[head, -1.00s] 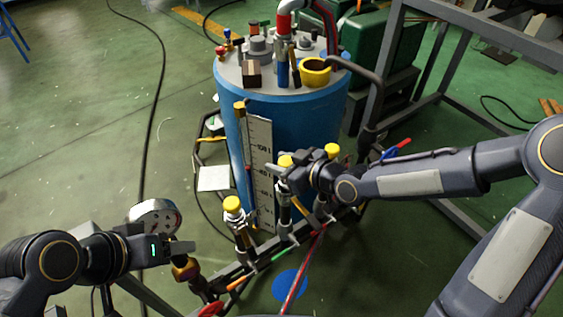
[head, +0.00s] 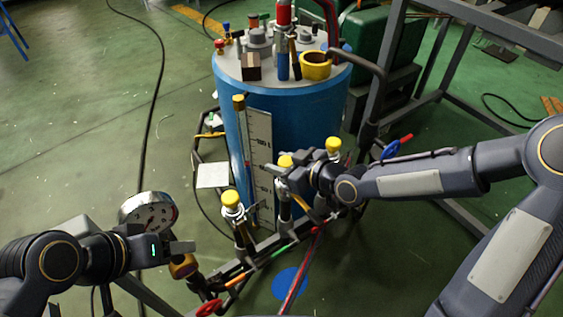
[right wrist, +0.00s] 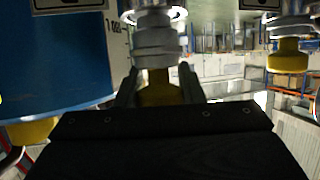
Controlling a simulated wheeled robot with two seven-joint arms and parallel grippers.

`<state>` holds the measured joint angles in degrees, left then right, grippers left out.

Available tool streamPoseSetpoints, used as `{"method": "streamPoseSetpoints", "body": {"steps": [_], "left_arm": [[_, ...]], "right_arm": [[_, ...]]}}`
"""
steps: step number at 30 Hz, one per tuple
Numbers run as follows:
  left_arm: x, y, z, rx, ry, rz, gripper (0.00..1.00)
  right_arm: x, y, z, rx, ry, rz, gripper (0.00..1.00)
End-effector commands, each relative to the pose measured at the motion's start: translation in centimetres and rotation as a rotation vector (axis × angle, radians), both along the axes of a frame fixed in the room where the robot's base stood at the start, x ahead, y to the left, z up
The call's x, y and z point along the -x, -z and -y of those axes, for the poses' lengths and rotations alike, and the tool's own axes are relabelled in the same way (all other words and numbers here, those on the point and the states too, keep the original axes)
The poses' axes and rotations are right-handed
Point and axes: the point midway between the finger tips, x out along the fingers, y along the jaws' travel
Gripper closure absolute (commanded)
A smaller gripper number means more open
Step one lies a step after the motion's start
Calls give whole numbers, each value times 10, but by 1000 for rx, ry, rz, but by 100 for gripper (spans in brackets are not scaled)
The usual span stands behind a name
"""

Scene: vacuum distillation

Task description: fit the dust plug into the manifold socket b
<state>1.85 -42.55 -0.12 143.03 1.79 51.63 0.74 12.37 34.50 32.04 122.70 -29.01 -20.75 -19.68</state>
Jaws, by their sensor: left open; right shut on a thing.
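My right gripper (head: 281,177) is shut on a yellow dust plug (head: 285,161) at the middle post of the manifold (head: 262,256). In the right wrist view, which looks upside down, the plug (right wrist: 160,95) sits between the two fingers, in line with a pale ringed fitting (right wrist: 156,40). They appear to meet; how deep the plug sits is hidden by the fingers. I cannot read which socket is b. Other yellow plugs top the left post (head: 231,197) and the right post (head: 333,145). My left gripper (head: 186,247) is open and empty, beside the pressure gauge.
The pressure gauge (head: 149,213) and a brass fitting (head: 182,267) are close to my left gripper. A blue drum (head: 300,115) with a scale plate (head: 259,150) stands behind the manifold. A blue-red handle (head: 396,147) lies beyond my right wrist. Open floor is at left.

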Motion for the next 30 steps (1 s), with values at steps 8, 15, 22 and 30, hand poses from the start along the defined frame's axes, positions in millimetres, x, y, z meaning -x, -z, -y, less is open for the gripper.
{"method": "streamPoseSetpoints", "body": {"steps": [8, 15, 22, 30], "left_arm": [[0, 8, 0, 0, 0, 0, 42], [0, 14, 0, 0, 0, 0, 42], [0, 20, 0, 0, 0, 0, 42], [0, 20, 0, 0, 0, 0, 42]], "right_arm": [[0, 8, 0, 0, 0, 1, 92], [0, 14, 0, 0, 0, 1, 92], [0, 20, 0, 0, 0, 1, 92], [0, 20, 0, 0, 0, 1, 40]]}}
